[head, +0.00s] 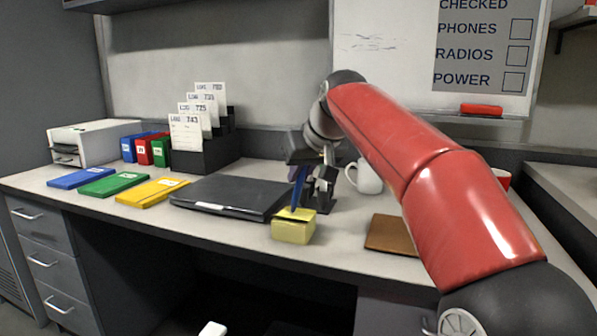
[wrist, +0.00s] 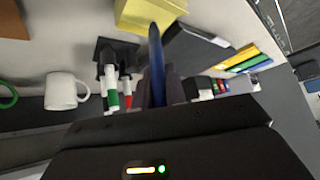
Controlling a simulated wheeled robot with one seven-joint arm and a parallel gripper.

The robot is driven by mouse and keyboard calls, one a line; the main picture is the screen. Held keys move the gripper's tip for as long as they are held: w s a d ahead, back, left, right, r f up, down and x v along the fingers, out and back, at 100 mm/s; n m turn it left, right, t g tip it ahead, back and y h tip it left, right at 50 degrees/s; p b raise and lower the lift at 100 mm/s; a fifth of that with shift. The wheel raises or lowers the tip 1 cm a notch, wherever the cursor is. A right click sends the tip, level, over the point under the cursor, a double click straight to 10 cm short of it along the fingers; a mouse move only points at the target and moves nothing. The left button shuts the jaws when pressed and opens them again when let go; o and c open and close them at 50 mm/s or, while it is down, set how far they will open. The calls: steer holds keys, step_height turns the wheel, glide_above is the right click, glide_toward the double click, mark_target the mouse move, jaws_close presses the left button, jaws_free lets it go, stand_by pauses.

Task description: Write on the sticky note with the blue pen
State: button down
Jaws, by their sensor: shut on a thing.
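The yellow sticky note pad (head: 293,229) sits near the front edge of the desk; it also shows at the top of the wrist view (wrist: 148,12). My gripper (head: 305,172) is shut on the blue pen (head: 298,188), which points down at the pad. In the wrist view the blue pen (wrist: 156,62) reaches from between the fingers towards the pad, with its tip overlapping the pad's lower edge. The tip looks at or just above the pad's top; I cannot tell if it touches. Any mark on the top sheet is too small to see.
A pen holder (wrist: 112,52) with green and red markers stands close to my gripper. A white mug (head: 364,177) is to its right, a black closed laptop (head: 232,196) to its left. A brown pad (head: 391,235) lies at the right. Coloured folders (head: 115,184) lie further left.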

steer(key=shift+w+d, duration=0.2)
steer(key=shift+d, duration=0.3)
stand_by(0.3)
steer(key=shift+s+d, duration=0.35)
steer(key=shift+s, duration=0.3)
stand_by(0.7)
steer(key=shift+w+d+p, duration=0.3)
steer(key=shift+d, duration=0.4)
stand_by(0.7)
step_height(320, 180, up, 7)
steer(key=p, duration=0.5)
steer(key=shift+f, duration=0.2)
stand_by(0.3)
stand_by(0.5)
